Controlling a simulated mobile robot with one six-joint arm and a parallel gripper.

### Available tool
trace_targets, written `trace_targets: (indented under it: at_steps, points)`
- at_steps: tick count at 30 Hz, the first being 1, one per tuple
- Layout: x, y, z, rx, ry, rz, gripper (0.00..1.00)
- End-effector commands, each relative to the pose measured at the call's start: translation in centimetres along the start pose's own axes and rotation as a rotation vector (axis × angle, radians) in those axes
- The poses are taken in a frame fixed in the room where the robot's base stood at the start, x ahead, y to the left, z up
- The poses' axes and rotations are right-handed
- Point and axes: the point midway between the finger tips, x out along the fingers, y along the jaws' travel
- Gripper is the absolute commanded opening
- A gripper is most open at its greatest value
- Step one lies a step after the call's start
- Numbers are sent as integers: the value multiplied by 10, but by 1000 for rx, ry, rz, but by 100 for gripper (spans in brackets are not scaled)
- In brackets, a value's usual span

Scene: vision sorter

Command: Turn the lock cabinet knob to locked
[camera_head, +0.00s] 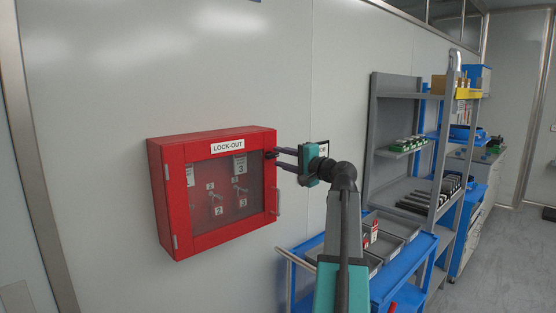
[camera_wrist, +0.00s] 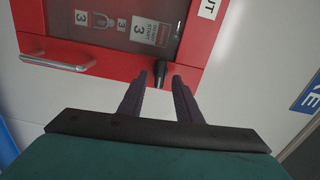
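The red lock cabinet (camera_head: 214,184), labelled LOCK-OUT, hangs on the wall with its glazed door closed. Its small black knob (camera_head: 270,155) sits on the door frame's upper right; the wrist view shows the knob (camera_wrist: 160,73) too. My gripper (camera_head: 275,158) reaches in from the right, close to the knob. In the wrist view my gripper (camera_wrist: 159,76) is open, with one dark finger on each side of the knob's end. Small gaps show between the fingertips and the knob. I cannot tell which setting the knob is at.
A silver door handle (camera_wrist: 57,62) lies left of the knob in the wrist view. Tagged padlocks show behind the glass. A blue cart (camera_head: 405,277) with grey bins and a grey shelf rack (camera_head: 375,130) stand to the right.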

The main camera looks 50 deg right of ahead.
Motion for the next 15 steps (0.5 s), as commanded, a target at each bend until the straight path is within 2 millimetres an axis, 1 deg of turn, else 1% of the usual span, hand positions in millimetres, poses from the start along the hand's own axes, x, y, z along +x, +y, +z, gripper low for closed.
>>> trace_targets:
  at_steps: [1, 15]
  points:
    - [-8, 3, 1, -1, 1, 0, 31]
    - [-84, 3, 0, -1, 3, 0, 31]
